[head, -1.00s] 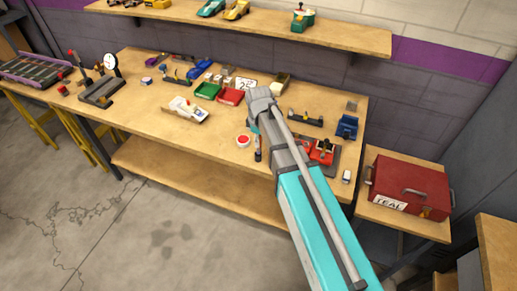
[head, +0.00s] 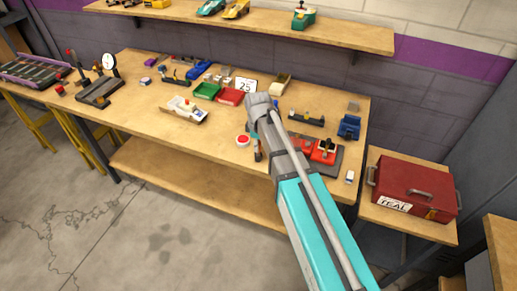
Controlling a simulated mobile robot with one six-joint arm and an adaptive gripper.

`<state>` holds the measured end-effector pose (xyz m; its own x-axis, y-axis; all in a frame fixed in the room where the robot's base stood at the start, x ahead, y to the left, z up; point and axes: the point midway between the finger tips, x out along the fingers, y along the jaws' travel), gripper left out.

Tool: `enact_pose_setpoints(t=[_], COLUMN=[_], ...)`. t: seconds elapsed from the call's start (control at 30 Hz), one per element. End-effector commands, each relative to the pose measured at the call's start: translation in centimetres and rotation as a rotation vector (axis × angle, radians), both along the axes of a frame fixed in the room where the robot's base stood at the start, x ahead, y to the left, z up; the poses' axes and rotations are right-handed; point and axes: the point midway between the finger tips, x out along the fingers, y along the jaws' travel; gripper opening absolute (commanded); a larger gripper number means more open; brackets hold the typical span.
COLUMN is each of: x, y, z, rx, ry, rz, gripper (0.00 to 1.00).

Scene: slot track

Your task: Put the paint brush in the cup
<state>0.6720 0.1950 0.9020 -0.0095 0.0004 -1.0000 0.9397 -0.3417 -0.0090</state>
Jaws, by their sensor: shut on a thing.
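My gripper (head: 257,151) hangs below the wrist at the end of my teal and grey arm, over the front part of the workbench. It looks shut on a slim thing, which I take to be the paint brush; the brush is too small and too covered to make out clearly. A small round white thing with a red middle (head: 243,140), possibly the cup seen from above, stands just left of my gripper. I cannot tell whether the two touch.
The workbench (head: 150,130) carries a green tray (head: 206,91), a red tray (head: 230,96), a white car (head: 187,109) and red parts (head: 323,152) right of my arm. A red toolbox (head: 413,187) stands at right. The bench's front left is clear.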

Motion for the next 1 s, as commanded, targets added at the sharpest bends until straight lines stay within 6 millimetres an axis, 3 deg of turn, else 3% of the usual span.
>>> enact_pose_setpoints(t=[0.53,0.57,0.7,1.0], x=[0.0,0.0,0.0,-0.01], y=[-0.02,-0.02,-0.01,-0.01], z=[-0.58,-0.45,-0.42,-0.42], rx=[0.0,0.0,0.0,0.0], ry=[0.0,0.0,0.0,0.0], rz=[0.0,0.0,0.0,0.0], gripper=[0.0,0.34,0.6,0.63])
